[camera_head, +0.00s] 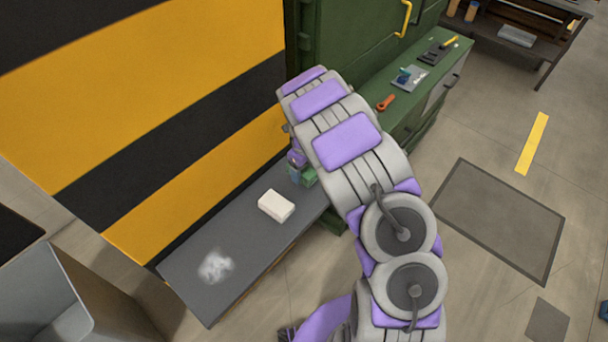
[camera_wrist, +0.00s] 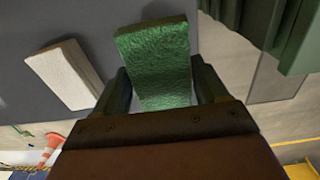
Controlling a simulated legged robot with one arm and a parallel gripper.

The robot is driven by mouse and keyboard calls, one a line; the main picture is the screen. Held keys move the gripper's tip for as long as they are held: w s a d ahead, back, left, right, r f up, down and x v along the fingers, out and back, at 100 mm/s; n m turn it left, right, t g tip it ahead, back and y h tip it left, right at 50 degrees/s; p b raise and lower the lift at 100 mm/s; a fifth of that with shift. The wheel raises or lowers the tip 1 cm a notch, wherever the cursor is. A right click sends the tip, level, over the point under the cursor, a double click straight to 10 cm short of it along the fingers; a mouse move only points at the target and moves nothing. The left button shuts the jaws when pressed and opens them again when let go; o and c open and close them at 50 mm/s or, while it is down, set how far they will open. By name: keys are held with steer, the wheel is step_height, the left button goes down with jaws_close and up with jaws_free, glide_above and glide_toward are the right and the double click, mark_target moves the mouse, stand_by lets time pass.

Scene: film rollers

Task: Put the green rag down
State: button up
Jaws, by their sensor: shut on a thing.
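The green rag (camera_wrist: 158,62) is a textured green block between the two fingers of my gripper (camera_wrist: 160,88) in the wrist view. My gripper is shut on it. In the head view a green bit of the rag (camera_head: 309,177) shows beside my gripper (camera_head: 302,176), close to the far end of the dark grey bench top. My arm hides part of this spot. I cannot tell whether the rag touches the bench.
The dark grey bench (camera_head: 240,235) holds a white block (camera_head: 276,206) and a whitish smudge (camera_head: 215,266). The white block also shows in the wrist view (camera_wrist: 64,75). A green cabinet with a worktop (camera_head: 425,85) stands behind my arm. A striped wall (camera_head: 150,100) borders the bench.

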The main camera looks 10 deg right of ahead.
mark_target(304, 175)
steer(key=shift+w+f, duration=0.1)
steer(key=shift+w, duration=0.15)
step_height(304, 175, down, 3)
steer(key=shift+f+b, duration=0.2)
steer(key=shift+b, duration=0.2)
steer(key=shift+r, duration=0.1)
steer(key=o, duration=1)
